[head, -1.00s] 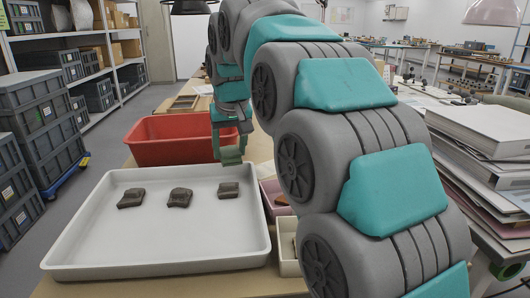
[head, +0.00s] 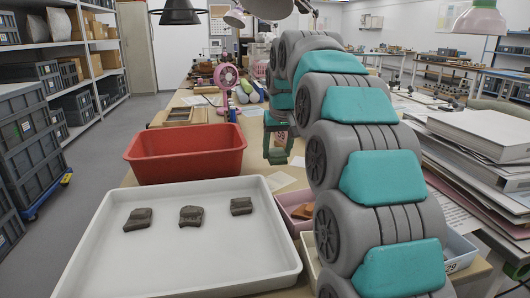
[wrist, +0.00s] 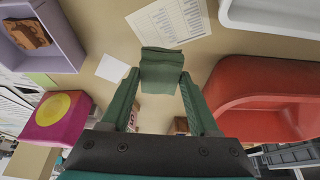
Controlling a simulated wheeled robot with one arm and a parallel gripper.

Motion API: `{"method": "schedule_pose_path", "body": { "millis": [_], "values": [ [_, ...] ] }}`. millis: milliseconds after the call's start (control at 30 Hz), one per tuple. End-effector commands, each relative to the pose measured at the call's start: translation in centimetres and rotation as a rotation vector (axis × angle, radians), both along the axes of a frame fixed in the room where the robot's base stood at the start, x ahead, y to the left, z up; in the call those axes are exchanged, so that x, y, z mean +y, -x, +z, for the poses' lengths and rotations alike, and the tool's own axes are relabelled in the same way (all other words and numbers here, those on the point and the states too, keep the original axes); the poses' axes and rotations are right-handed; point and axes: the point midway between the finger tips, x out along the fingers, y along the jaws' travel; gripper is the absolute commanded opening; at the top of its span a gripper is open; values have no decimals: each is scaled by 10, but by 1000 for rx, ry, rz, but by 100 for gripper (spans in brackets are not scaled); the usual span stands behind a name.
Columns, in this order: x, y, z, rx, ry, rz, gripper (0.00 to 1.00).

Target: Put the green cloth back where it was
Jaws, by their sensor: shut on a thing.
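The green cloth (wrist: 162,76) is a small folded, dark green piece, held between the fingertips of my gripper (wrist: 160,85) in the wrist view. My gripper is shut on it and holds it above the tan table. In the head view my gripper (head: 277,145) hangs just right of the red bin, with the cloth at its tips, hard to tell apart from the green fingers.
The red bin (head: 187,172) and the white tray (head: 225,268) with dark sherds stand at left. A small pink tray (head: 291,198) with brown sherds is nearby. Paper sheets (wrist: 168,22) lie below the gripper. Stacked binders (head: 480,150) stand at right.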

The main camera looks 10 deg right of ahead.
Motion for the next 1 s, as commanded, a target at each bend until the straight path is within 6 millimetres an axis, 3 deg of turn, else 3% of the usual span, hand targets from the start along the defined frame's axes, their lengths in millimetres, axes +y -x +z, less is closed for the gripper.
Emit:
{"method": "schedule_pose_path", "body": {
  "millis": [500,1000],
  "values": [
    [16,-68,-7,0,1,1,9],
    [19,-77,-19,3,0,1,9]
  ]
}}
